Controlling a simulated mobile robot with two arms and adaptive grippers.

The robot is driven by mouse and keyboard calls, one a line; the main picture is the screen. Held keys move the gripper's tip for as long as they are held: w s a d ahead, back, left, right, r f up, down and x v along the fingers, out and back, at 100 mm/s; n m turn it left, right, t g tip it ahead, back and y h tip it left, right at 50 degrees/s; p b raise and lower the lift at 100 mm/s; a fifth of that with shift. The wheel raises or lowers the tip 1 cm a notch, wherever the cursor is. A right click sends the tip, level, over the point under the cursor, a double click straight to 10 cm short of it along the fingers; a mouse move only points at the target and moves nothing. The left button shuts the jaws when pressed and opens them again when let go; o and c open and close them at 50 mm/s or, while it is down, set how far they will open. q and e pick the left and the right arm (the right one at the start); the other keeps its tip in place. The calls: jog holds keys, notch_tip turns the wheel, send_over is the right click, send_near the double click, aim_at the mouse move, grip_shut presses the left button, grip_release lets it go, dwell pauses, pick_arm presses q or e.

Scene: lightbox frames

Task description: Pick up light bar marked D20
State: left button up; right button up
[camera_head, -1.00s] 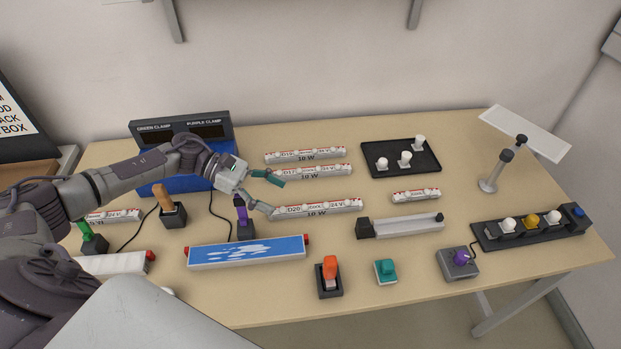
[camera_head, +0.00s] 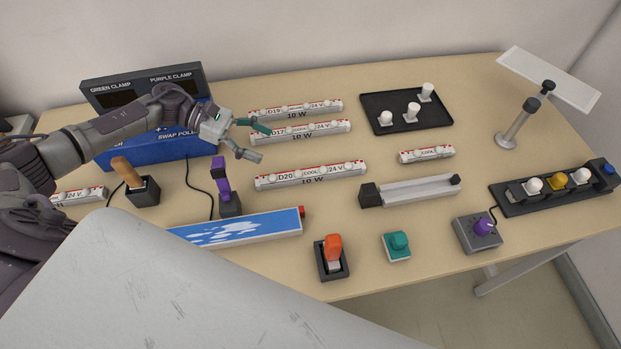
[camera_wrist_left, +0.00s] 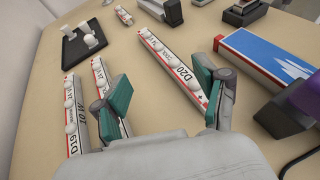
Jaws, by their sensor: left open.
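The light bar marked D20 (camera_head: 311,175) is white with red marks and lies flat on the table, nearest of three similar bars. In the left wrist view the D20 bar (camera_wrist_left: 172,65) runs away from me, its near end beside the right-hand finger. My left gripper (camera_head: 257,142) is open and empty, just past the bar's left end toward the back in the picture. Its teal-padded fingers also show in the wrist view (camera_wrist_left: 160,97), apart, with table between them. My right gripper is not in view.
The D17 bar (camera_head: 301,131) and D19 bar (camera_head: 297,109) lie behind D20. A purple clamp (camera_head: 222,183) stands left of it, and a blue-and-white panel (camera_head: 240,229) lies in front. A grey holder (camera_head: 412,190) is to its right. A blue clamp box (camera_head: 150,148) stands behind my arm.

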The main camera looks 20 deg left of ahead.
aim_at(306, 170)
pick_arm(q)
jog(key=shift+w+f+b, duration=0.1)
jog(key=shift+f+b, duration=0.3)
jog(key=shift+f, duration=0.6)
jog(key=p+x, duration=0.1)
jog(key=x, duration=0.2)
jog(key=p+x, duration=0.2)
jog(key=x, duration=0.1)
jog(key=shift+d, duration=0.35)
jog(key=shift+d+p, duration=0.35)
jog(key=shift+p, duration=0.05)
jog(key=x, duration=0.1)
jog(key=p+x, duration=0.2)
jog(key=shift+s+d+f, duration=0.25)
jog(key=shift+d+f, duration=0.05)
jog(key=shift+w+d+f, duration=0.1)
jog(key=shift+d+f, duration=0.2)
jog(key=shift+d, duration=0.1)
grip_shut()
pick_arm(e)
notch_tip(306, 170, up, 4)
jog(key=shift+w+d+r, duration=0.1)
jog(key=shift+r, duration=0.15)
